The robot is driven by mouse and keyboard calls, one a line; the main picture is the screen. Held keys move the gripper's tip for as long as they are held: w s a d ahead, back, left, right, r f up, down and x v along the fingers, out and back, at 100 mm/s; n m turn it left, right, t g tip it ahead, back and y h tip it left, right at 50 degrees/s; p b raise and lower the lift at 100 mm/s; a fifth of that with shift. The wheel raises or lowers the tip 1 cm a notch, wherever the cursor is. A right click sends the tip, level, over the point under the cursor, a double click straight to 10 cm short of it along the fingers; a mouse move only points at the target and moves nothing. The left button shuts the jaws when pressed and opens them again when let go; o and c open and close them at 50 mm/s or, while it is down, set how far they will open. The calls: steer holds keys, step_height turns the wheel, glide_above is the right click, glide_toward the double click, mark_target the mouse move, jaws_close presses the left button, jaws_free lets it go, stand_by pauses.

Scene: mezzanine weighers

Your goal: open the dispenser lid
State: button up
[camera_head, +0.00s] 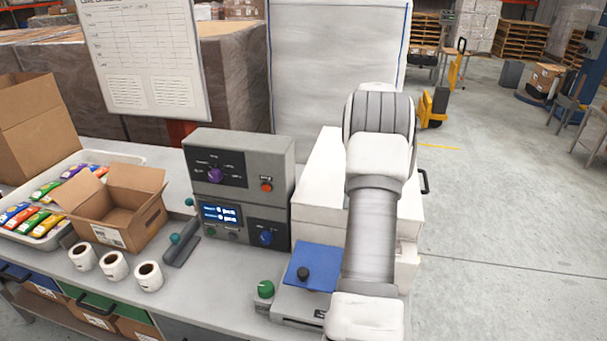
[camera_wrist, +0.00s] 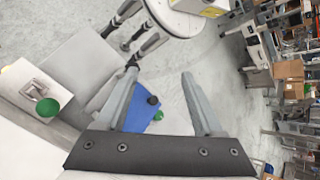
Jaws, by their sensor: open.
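A blue square plate (camera_head: 309,267) with a black round knob (camera_head: 303,274) lies on a low grey unit at the bench's front edge. It looks like a flat lid and appears closed, but I cannot be sure it is the dispenser's. In the wrist view the blue plate (camera_wrist: 141,112) and its black knob (camera_wrist: 153,100) show between my fingers, beyond them. My gripper (camera_wrist: 160,74) is open, with nothing held between its fingers. I cannot tell how far it is from the knob. My arm hides the gripper in the head view and covers the unit's right side.
A green knob (camera_head: 265,288) sits left of the blue plate. A white box (camera_head: 318,180) stands behind, partly hidden by my arm. A grey control box (camera_head: 239,170), an open carton (camera_head: 115,207) and label rolls (camera_head: 149,276) are to the left. Open floor (camera_head: 500,210) lies right.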

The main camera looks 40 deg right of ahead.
steer(key=shift+w+a+r, duration=0.1)
steer(key=w+a+r+t+h+b, duration=0.1)
steer(key=a+r+t+h+b, duration=0.15)
steer(key=a, duration=0.65)
steer(key=w+a+r+t+h+b, duration=0.1)
steer(key=a+r+h, duration=0.3)
steer(key=a, duration=0.4)
steer(key=s+a+f+t+b, duration=0.1)
steer(key=s+a+t, duration=0.3)
steer(key=a, duration=0.4)
steer(key=s+a+f+n+t+h, duration=0.1)
steer(key=s+a+t, duration=0.3)
steer(key=a, duration=0.4)
steer(key=shift+s+f+b, duration=0.2)
steer(key=shift+s+b, duration=0.15)
steer(key=shift+s, duration=0.25)
